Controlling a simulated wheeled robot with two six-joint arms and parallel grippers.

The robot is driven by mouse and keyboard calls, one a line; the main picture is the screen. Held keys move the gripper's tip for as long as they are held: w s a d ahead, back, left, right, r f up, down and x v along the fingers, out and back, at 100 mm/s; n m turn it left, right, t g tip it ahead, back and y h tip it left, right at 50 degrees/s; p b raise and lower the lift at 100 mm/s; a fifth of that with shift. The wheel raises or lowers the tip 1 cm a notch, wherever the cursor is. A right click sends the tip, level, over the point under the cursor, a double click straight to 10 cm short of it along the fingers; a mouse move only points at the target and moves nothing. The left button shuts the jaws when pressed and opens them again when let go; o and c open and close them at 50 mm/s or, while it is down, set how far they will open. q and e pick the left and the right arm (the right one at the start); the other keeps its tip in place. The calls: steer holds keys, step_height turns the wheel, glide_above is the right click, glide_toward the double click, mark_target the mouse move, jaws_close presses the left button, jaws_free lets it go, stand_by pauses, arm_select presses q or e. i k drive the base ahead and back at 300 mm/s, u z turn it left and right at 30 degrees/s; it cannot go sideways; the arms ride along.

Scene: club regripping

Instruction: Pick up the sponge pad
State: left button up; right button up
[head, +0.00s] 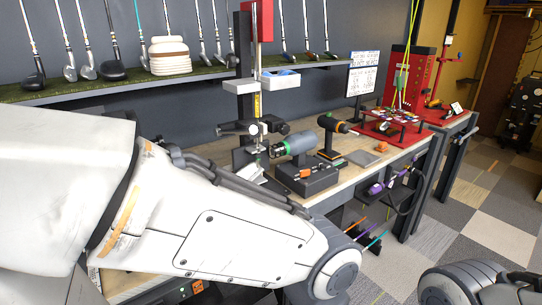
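A flat grey pad (361,158) lies on the wooden workbench (330,192), right of the black drill-like tool. A small orange block (382,146) sits just beyond it, near the red stand. I cannot tell for sure which of these, if either, is the sponge pad. My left arm crosses the picture from the left and covers much of the bench's near side. Part of my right arm shows at the bottom right corner. Neither gripper is in view.
A black box (306,176) with a teal-and-grey tool (296,143) and a vertical clamp stand (257,110) occupy the bench middle. A red stand (397,125) is at the far end. Clubs and a stack of folded cloths (169,57) are on the wall shelf.

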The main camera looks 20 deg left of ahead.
mark_target(382, 147)
steer(key=z, duration=0.25)
steer(key=k, duration=0.3)
steer(key=z, duration=1)
steer(key=k, duration=1.05)
steer(key=z, duration=0.6)
steer(key=i, duration=1.4)
steer(key=u, duration=0.45)
steer(key=i, duration=2.05)
steer(key=u, duration=0.5)
steer(key=i, duration=1.8)
steer(key=u, duration=1.15)
steer(key=i, duration=1)
steer(key=u, duration=1.75)
steer(key=i, duration=0.8)
steer(key=u, duration=0.6)
